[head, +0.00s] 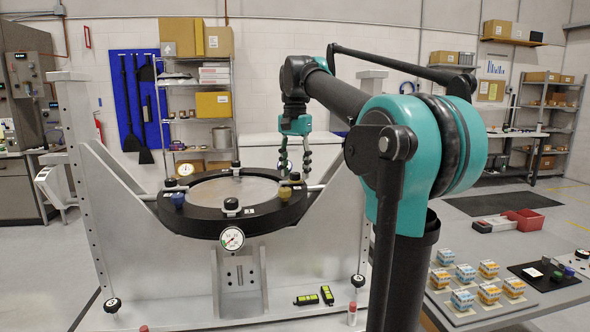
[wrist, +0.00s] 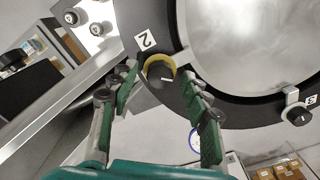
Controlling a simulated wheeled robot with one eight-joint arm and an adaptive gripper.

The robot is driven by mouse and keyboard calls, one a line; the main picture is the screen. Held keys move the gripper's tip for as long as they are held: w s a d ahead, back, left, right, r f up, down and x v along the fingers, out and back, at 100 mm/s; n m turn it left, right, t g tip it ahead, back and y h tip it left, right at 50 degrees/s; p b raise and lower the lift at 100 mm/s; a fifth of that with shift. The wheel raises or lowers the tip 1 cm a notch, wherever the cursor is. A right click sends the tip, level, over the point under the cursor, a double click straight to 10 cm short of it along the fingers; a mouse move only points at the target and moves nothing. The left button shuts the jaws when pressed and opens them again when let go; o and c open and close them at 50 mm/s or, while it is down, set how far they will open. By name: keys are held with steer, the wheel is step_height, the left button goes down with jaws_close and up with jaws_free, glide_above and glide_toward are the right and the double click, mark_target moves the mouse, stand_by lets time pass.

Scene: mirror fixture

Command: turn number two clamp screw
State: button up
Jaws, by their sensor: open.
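The number two clamp screw (wrist: 160,70) has a dark knob with a yellow collar and sits by the label marked 2 (wrist: 146,40) on the black ring's edge. In the head view my gripper (head: 294,168) points down above the ring's right side. The round mirror (head: 232,190) lies flat within the black ring (head: 200,226).
Clamp three (wrist: 298,115) is farther along the ring. A dial gauge (head: 231,238) hangs below. The grey frame (head: 130,220) rises on both sides. A table with small boxes (head: 488,270) is at right.

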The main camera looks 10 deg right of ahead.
mark_target(295, 173)
step_height(295, 173, up, 12)
stand_by(0.6)
